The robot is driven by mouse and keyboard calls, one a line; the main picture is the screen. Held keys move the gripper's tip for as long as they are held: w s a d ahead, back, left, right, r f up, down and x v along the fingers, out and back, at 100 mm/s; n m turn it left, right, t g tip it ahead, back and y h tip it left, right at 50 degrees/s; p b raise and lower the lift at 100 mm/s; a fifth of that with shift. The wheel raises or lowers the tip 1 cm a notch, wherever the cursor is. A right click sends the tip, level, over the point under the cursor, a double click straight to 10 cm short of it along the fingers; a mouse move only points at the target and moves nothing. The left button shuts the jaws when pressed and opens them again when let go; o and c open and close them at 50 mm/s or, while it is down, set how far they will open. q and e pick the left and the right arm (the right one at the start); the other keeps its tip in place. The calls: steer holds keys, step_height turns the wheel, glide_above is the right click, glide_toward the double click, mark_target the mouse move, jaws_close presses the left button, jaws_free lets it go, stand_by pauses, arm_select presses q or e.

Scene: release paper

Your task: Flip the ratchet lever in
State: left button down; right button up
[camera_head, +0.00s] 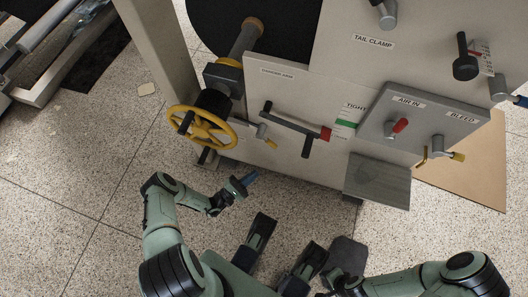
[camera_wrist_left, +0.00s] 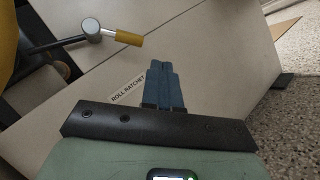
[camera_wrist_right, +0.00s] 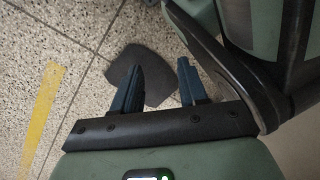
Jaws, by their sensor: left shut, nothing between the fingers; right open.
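The ratchet lever (camera_head: 262,131) is a short grey lever with a yellow tip on the pale machine panel, just right of the yellow handwheel. It also shows in the left wrist view (camera_wrist_left: 92,31), its yellow tip pointing right, above the "ROLL RATCHET" label (camera_wrist_left: 128,90). My left gripper (camera_head: 248,179) is shut and empty, below and slightly left of the lever and apart from it. Its blue fingers lie together in the left wrist view (camera_wrist_left: 160,72). My right gripper (camera_wrist_right: 160,68) is open and empty above the floor, far from the lever.
The yellow handwheel (camera_head: 202,128) stands out left of the lever. A dancer arm bar (camera_head: 291,122) is to its right, and a raised air panel (camera_head: 424,118) with small levers is further right. A dark mat (camera_head: 348,254) lies on the speckled floor.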

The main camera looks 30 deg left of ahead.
arm_select(q)
steer(key=a+f+n+t+y, duration=0.1)
steer(key=a+t+y, duration=0.1)
steer(key=a+y, duration=0.2)
steer(key=shift+s+a+f+n+t+y+b, duration=0.2)
steer(key=shift+s+a+n+t+y+b, duration=0.15)
steer(key=shift+a, duration=0.7)
arm_select(e)
steer(key=shift+w+f, duration=0.35)
steer(key=shift+f, duration=0.25)
arm_select(q)
steer(key=shift+w, duration=0.1)
steer(key=s+d+r+b+x, duration=0.1)
steer(key=d+b+x, duration=0.1)
steer(key=x, duration=1.1)
steer(key=shift+r, duration=0.3)
arm_select(e)
steer(key=shift+g, duration=0.6)
steer(key=s, duration=0.1)
steer(key=s+f, duration=0.1)
steer(key=s, duration=0.1)
steer(key=shift+s+d+f, duration=0.15)
steer(key=shift+s+f, duration=0.2)
steer(key=shift+f, duration=0.05)
arm_select(q)
steer(key=shift+s, duration=0.15)
